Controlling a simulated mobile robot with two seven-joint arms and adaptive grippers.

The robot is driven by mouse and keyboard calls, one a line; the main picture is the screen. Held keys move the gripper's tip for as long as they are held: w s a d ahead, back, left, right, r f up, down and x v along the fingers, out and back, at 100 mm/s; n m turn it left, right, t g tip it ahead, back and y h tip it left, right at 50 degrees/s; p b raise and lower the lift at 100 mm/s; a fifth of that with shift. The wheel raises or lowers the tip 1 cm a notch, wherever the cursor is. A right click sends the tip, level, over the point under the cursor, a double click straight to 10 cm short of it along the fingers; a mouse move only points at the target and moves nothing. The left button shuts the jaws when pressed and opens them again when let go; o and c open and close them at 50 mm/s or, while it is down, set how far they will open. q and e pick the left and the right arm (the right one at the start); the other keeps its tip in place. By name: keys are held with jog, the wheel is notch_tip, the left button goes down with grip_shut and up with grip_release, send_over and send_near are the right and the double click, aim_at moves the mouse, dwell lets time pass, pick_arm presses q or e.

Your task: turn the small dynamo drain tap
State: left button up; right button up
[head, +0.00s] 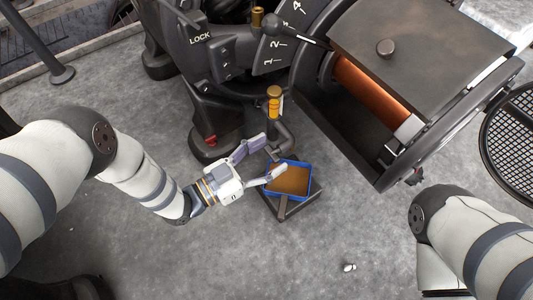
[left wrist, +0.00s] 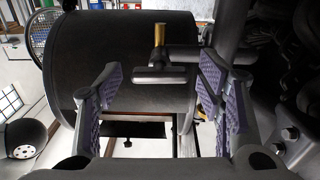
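The small dynamo's drain tap (head: 274,104) has a brass-coloured top and a dark pipe body, and stands beside the dark machine above a blue tray. In the left wrist view the tap (left wrist: 159,50) shows upright between the fingers, with a dark crossbar below its brass stem. My left gripper (head: 270,158) is open, its purple-padded fingers pointing at the lower tap, one finger near the tray. In the left wrist view the left gripper (left wrist: 160,82) has nothing clasped between its pads. Contact with the tap cannot be told. My right gripper is out of view.
The blue tray (head: 305,170) with brownish-orange contents sits on a dark block. The dynamo housing (head: 425,45) with a copper-coloured roll stands at upper right. A lever (head: 295,32) with numbered marks is above the tap. A small white object (head: 349,267) lies on clear grey floor.

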pick_arm(q)
jog(key=v, duration=1.2)
